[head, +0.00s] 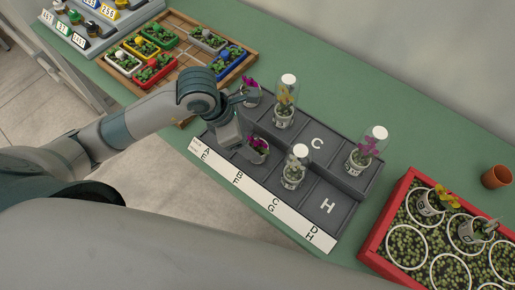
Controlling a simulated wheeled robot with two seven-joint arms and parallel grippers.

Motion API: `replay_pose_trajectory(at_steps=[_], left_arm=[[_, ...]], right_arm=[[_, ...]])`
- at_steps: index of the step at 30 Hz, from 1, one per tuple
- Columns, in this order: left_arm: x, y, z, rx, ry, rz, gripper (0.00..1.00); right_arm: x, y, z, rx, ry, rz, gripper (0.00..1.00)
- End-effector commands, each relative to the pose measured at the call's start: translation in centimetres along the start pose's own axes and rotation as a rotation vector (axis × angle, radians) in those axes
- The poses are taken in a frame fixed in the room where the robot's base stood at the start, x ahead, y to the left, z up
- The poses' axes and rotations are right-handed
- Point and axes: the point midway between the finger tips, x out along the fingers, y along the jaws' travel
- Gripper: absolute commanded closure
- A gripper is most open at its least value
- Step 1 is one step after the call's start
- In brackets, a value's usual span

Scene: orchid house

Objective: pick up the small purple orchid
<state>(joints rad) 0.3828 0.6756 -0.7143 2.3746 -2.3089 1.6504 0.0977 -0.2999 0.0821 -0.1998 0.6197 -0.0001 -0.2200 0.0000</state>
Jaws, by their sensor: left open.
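A small pot with a purple orchid (259,146) stands on the front row of the dark grey stepped rack (327,206), with no dome over it. My left gripper (242,143) is open just left of this pot, its jaws pointing down at the rack. I cannot tell whether it touches the pot. Another purple orchid (251,84) stands uncovered in the back row, behind the gripper. A pink-purple orchid under a clear dome (372,146) stands at the back right. The gripper hides the rack's left front cell. My right gripper is not in view.
A yellow-orange orchid (286,98) and a pale orchid (296,163) stand under clear domes. A red crate (375,237) of potted plants and a terracotta pot (496,177) are at right. A wooden tray (180,22) holds coloured planters.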

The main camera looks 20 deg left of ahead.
Motion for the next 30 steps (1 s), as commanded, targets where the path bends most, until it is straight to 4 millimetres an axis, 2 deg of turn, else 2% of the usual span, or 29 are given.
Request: replay_pose_trajectory(at_steps=[4,17,24,30], left_arm=[[0.9,0.0,0.0,0.0,0.0,0.0,0.33],[1.2,0.0,0.0,-0.001,0.001,0.0,0.33],[3.6,-0.4,-0.1,-0.002,0.004,-0.002,0.33],[5.8,-0.3,-0.2,0.0,0.001,-0.001,0.33]], right_arm=[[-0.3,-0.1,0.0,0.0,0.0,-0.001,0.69],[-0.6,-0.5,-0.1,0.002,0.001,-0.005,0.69],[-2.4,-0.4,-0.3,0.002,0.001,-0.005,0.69],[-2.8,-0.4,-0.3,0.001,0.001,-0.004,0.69]])
